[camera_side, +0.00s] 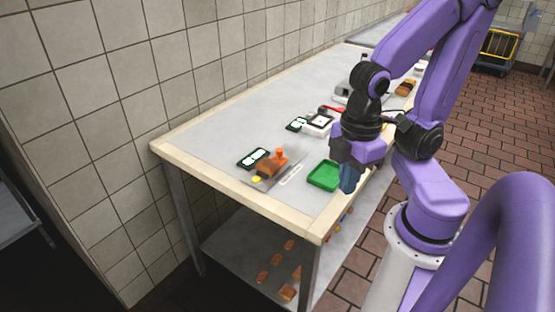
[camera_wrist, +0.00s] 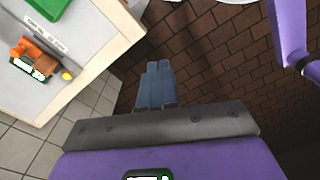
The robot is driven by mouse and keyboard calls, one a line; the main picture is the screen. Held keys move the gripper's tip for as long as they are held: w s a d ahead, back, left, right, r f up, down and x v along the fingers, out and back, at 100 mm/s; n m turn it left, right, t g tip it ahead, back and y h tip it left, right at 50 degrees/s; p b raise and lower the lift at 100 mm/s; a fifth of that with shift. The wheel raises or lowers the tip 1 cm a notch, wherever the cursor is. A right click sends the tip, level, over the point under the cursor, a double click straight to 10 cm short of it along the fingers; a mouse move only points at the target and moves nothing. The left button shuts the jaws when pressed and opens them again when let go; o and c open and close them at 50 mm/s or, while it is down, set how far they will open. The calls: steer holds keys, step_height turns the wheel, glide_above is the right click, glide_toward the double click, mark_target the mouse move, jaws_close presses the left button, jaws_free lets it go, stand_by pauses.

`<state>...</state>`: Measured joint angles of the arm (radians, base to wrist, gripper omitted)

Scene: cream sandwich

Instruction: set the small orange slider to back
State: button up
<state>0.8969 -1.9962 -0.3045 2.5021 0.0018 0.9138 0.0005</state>
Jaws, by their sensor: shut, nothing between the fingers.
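A small orange slider (camera_side: 279,155) stands up from a low brown-orange block (camera_side: 267,169) on a grey base plate near the table's near end. In the wrist view the orange slider part (camera_wrist: 28,47) shows at the left edge, small, so its exact setting is unclear. My gripper (camera_side: 349,180) is to the right of the slider, by the table's right edge, pointing down, with a green tray between them. In the wrist view the bluish fingers of my gripper (camera_wrist: 159,66) are together, with nothing between them, over the brick floor.
The green tray (camera_side: 313,182) lies between slider and gripper. A yellow button (camera_side: 256,180) and a black panel with white marks (camera_side: 250,162) sit beside the slider. A white device (camera_side: 319,128) stands farther back. The table's near left surface (camera_side: 195,150) is clear.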

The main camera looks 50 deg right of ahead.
steer(key=o, duration=0.5)
steer(key=shift+w, duration=0.1)
steer(key=shift+o, duration=1.3)
steer(key=shift+w+a+r, duration=0.1)
steer(key=shift+w+a, duration=0.05)
steer(key=shift+w, duration=0.2)
steer(key=w+r+m, duration=0.2)
steer(key=w+m, duration=0.1)
steer(key=w, duration=0.6)
steer(key=r+m, duration=0.1)
steer(key=m, duration=0.6)
glide_above(280, 149)
step_height(280, 149, down, 17)
steer(key=shift+a+f, duration=0.15)
jaws_close()
